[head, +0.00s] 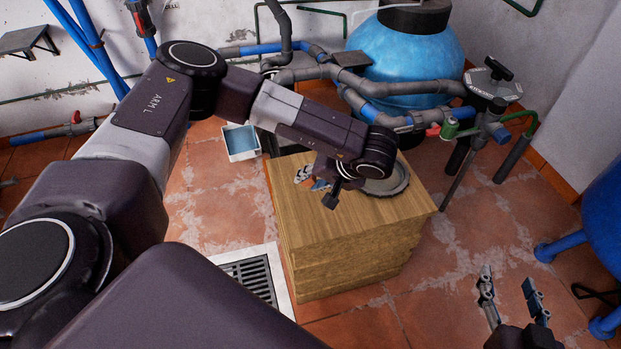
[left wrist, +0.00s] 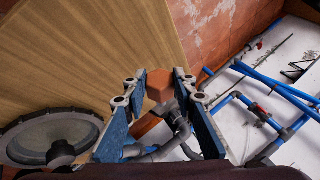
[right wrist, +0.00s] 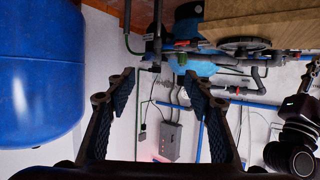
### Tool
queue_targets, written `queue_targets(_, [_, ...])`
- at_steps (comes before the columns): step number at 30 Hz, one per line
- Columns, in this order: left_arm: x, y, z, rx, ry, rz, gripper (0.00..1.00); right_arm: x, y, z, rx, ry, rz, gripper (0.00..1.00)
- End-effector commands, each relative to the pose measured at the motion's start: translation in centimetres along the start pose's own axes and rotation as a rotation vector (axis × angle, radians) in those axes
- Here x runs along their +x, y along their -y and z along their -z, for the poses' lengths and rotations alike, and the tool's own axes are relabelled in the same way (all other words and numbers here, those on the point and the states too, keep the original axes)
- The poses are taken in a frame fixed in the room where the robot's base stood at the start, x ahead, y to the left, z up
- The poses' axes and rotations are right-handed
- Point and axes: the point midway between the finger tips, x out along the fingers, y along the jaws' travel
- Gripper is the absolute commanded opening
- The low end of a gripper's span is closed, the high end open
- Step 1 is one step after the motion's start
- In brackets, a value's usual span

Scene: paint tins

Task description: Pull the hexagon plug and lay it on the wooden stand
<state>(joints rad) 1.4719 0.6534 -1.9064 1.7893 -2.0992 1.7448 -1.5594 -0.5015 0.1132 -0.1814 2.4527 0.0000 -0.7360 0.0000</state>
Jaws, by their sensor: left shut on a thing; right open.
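The wooden stand (head: 345,260) is in the middle of the head view, with its plain wood top also filling the upper left of the left wrist view (left wrist: 90,50). My left gripper (head: 311,178) reaches over the back left part of its top. In the left wrist view a reddish-brown, angular block, the hexagon plug (left wrist: 159,86), sits between the fingertips, and my left gripper is shut on it. The head view hides the plug behind fingers and wrist. I cannot tell whether it touches the wood. My right gripper (head: 507,278) is open and empty, low at the right.
A round grey dish (head: 400,185) lies on the right part of the stand top, partly behind my left wrist. Grey and blue pipes and a blue tank (head: 415,62) stand behind.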

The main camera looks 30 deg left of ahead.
Motion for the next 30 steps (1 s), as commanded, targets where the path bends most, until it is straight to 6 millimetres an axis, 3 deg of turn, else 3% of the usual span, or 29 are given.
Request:
queue_targets(14, [1.4, -0.9, -0.6, 0.0, 0.0, 0.0, 0.0, 0.1, 0.7, 5.6, 0.002, -0.251, 0.015, 0.48])
queue_targets(30, [3.0, -1.9, -1.2, 0.0, 0.0, 0.0, 0.0, -1.9, 1.5, 11.7, 0.008, -0.544, 0.032, 0.48])
